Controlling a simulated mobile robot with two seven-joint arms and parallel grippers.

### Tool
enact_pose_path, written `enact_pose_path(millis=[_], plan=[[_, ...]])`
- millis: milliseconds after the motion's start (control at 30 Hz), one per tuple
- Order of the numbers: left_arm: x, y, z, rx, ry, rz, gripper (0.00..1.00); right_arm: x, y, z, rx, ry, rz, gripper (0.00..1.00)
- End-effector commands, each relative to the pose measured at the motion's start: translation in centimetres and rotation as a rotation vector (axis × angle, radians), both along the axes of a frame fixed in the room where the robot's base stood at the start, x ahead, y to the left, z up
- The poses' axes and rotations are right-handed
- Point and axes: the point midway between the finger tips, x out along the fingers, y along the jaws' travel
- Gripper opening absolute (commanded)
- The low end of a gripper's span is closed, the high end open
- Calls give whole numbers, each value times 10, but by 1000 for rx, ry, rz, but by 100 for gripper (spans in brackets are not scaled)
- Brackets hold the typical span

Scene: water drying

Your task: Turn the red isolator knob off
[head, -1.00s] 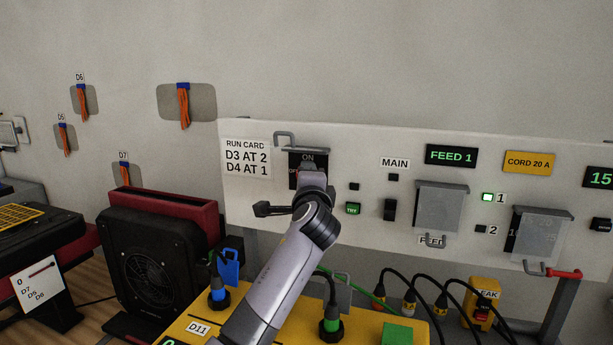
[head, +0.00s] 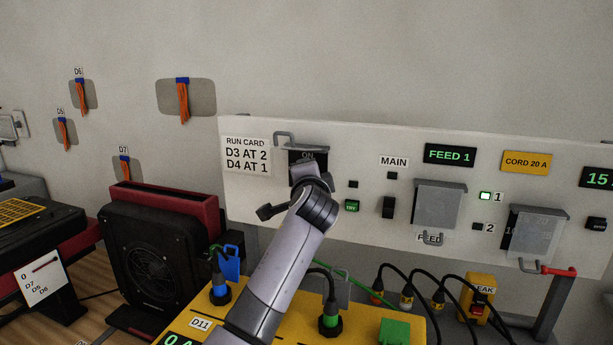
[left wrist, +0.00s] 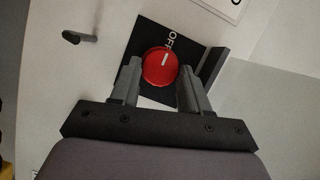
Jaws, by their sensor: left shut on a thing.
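The red isolator knob (left wrist: 160,67) is round and sits on a black plate (left wrist: 146,45) with white OFF lettering, in the left wrist view. A short white mark shows on the knob's side toward the OFF lettering. My left gripper (left wrist: 160,73) has one finger on each side of the knob and is shut on it. In the head view the black plate (head: 307,157) shows the word ON, partly covered. My left arm's wrist (head: 316,203) hides the knob and fingertips there. My right gripper is in neither view.
Below is a yellow box (head: 365,325) with plugs and cords. A black fan (head: 150,262) stands at left.

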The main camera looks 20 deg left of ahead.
Motion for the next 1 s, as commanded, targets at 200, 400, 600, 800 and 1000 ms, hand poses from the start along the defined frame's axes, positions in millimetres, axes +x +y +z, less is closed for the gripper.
enact_pose_path(millis=[200, 400, 600, 800, 1000], plan=[[0, -1, -2, -5, 2, -1, 71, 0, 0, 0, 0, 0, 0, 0], [0, 0, -1, -3, 1, 0, 71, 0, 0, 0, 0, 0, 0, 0], [-3, -1, 0, -2, -1, 0, 71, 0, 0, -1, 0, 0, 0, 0], [-20, -8, 0, -3, -1, -1, 71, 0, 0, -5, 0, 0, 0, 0], [-43, -17, 2, -4, -1, -2, 71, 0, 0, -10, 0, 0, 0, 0]])
